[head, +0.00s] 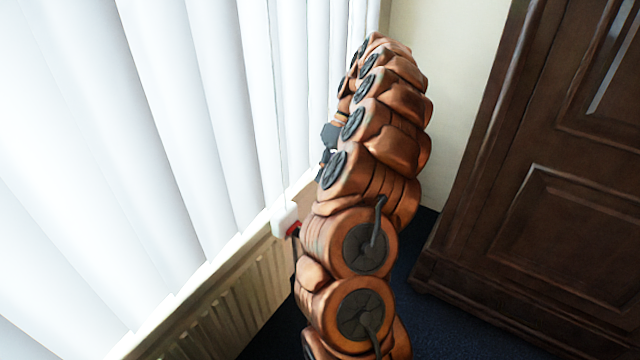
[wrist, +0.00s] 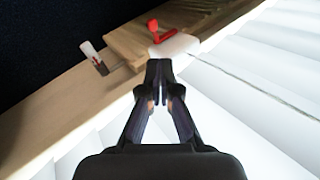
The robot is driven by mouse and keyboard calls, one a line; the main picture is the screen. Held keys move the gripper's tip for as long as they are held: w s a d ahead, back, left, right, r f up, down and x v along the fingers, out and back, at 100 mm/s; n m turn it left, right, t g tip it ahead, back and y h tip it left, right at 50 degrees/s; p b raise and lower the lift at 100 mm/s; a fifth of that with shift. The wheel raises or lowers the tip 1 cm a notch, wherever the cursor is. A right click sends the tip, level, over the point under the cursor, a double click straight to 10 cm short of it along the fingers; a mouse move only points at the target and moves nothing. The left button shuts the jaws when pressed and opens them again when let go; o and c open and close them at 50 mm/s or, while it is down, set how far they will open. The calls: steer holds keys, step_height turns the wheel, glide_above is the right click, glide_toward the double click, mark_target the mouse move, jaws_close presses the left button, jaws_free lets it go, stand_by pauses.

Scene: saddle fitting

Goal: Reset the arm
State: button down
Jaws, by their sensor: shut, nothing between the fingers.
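My gripper (wrist: 159,68) shows in the wrist view with its dark fingertips together and nothing between them. It points toward a white block with a red lever (wrist: 164,32) on the wooden sill; I cannot tell whether the fingertips touch the white part. In the head view my copper-coloured arm rises through the middle and hides most of the gripper, of which a small dark part (head: 328,150) shows at the arm's left side, near the blinds.
White vertical blinds (head: 150,120) fill the left. A white and red piece (head: 287,220) sits at the sill's end above a ribbed radiator (head: 235,315). A dark wooden cabinet (head: 560,230) stands at right.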

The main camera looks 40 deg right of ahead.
steer(key=shift+d+r, duration=0.15)
steer(key=shift+r, duration=0.15)
stand_by(0.5)
steer(key=s+a+r+n+g+h, duration=0.1)
steer(key=s+a+r, duration=0.15)
steer(key=a, duration=0.95)
steer(key=s+a+r+n+g+h, duration=0.15)
steer(key=a+r, duration=0.25)
steer(key=a, duration=0.8)
steer(key=s+a+f+m+h, duration=0.1)
steer(key=s+a+f+h, duration=0.15)
steer(key=s, duration=0.75)
steer(key=s+a+f+m+h, duration=0.1)
steer(key=s+a+f+h, duration=0.2)
steer(key=s, duration=0.7)
step_height(320, 180, up, 21)
steer(key=s+t+y+p, duration=0.1)
steer(key=p, duration=1.9)
